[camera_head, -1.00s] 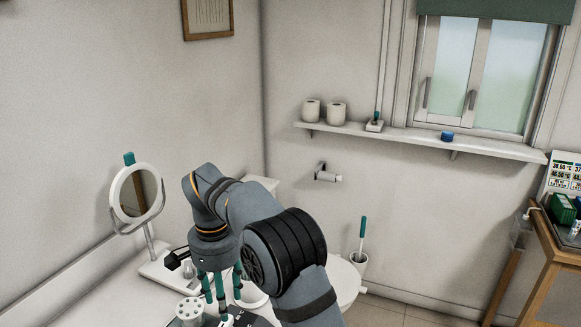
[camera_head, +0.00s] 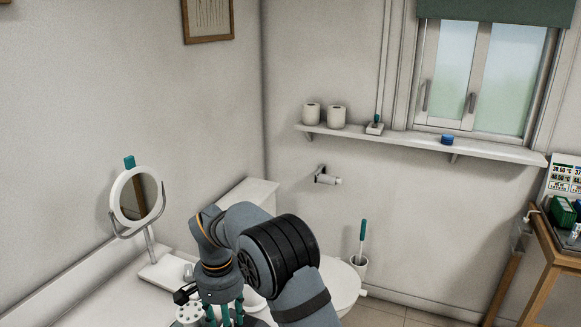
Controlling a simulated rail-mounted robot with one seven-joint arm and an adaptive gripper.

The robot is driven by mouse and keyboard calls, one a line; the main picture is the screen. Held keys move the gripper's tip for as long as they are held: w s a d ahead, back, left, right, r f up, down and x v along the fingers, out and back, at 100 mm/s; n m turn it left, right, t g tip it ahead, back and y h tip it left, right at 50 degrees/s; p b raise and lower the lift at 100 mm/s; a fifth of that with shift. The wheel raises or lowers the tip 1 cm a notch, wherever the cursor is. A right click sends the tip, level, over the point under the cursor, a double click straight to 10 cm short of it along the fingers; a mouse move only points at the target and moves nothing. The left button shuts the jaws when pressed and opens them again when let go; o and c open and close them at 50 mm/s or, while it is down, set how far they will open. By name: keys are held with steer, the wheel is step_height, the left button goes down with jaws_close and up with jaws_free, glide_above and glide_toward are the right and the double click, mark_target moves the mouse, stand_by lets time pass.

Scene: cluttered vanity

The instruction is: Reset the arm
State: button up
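My arm reaches up from the bottom of the view and bends down over the white vanity top (camera_head: 133,298). My gripper (camera_head: 224,319) hangs at its end with teal fingers pointing down, at the bottom edge of the view. Its fingertips are hidden or cut off, so whether it is open or shut, or holds anything, cannot be told. A white round holder with holes (camera_head: 188,314) stands just left of the fingers. A dark item lies behind and under the fingers, mostly hidden.
A round mirror on a stand (camera_head: 137,198) is at the left of the vanity. A toilet (camera_head: 343,285) and a brush in a holder (camera_head: 360,262) are beyond my arm. A wall shelf (camera_head: 420,143) and a wooden table (camera_head: 548,240) are to the right.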

steer(key=n+p, duration=0.1)
steer(key=n, duration=0.1)
steer(key=r+n+p, duration=0.1)
steer(key=n, duration=0.1)
steer(key=shift+n, duration=0.3)
steer(key=n+p, duration=0.1)
steer(key=n, duration=0.1)
steer(key=n+p, duration=0.1)
steer(key=n, duration=0.1)
steer(key=n+p, duration=0.1)
steer(key=shift+w+a+f+n, duration=0.1)
steer(key=shift+w+f+n, duration=0.2)
steer(key=shift+n, duration=0.1)
